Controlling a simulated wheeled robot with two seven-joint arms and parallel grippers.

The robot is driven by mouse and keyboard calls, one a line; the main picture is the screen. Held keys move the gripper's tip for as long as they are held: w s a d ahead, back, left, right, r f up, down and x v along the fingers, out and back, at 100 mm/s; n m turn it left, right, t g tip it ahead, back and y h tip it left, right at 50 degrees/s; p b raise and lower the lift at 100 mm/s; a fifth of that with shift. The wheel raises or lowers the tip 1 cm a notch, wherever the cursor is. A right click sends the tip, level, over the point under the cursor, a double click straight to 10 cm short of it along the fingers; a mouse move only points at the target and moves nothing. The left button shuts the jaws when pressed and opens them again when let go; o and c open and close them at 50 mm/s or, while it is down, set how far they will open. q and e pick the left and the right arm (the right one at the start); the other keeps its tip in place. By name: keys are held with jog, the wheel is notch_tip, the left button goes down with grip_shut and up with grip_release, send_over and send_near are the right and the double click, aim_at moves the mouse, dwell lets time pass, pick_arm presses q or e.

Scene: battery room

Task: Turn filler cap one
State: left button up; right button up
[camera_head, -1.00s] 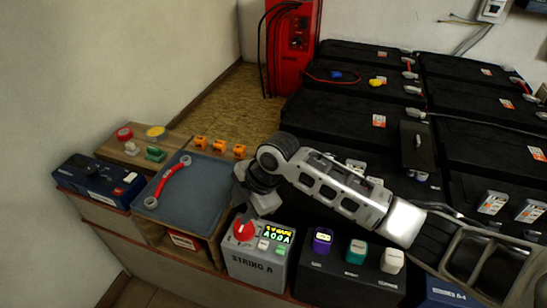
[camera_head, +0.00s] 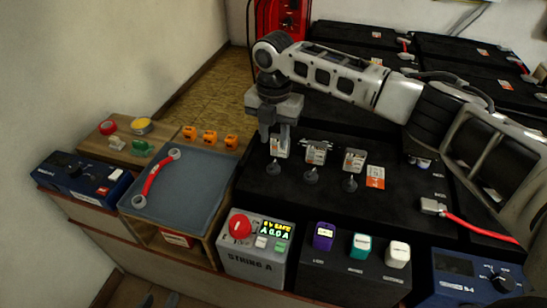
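Three filler caps stand in a row on the black battery in the middle: dark knobs with white tags behind them. The leftmost cap (camera_head: 274,169), apparently cap one, is below my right gripper (camera_head: 275,136). The second cap (camera_head: 311,176) and third cap (camera_head: 350,184) are to its right. My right gripper points down with a gap between its fingers, close to the leftmost tag (camera_head: 279,150). I see nothing between the fingers; contact with the tag or cap is unclear. Two dark tips at the bottom edge may be my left gripper (camera_head: 159,300); its opening is unclear.
The grey STRING A box (camera_head: 255,257) with a red knob stands in front. Beside it are purple, teal and white plugs on a black case (camera_head: 340,280). A blue tray (camera_head: 195,190) holds a red cable link (camera_head: 158,176). More batteries and a red cabinet stand behind.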

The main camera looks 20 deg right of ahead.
aim_at(274, 163)
notch_tip(274, 163, down, 8)
jog(key=shift+r, duration=0.15)
grip_shut()
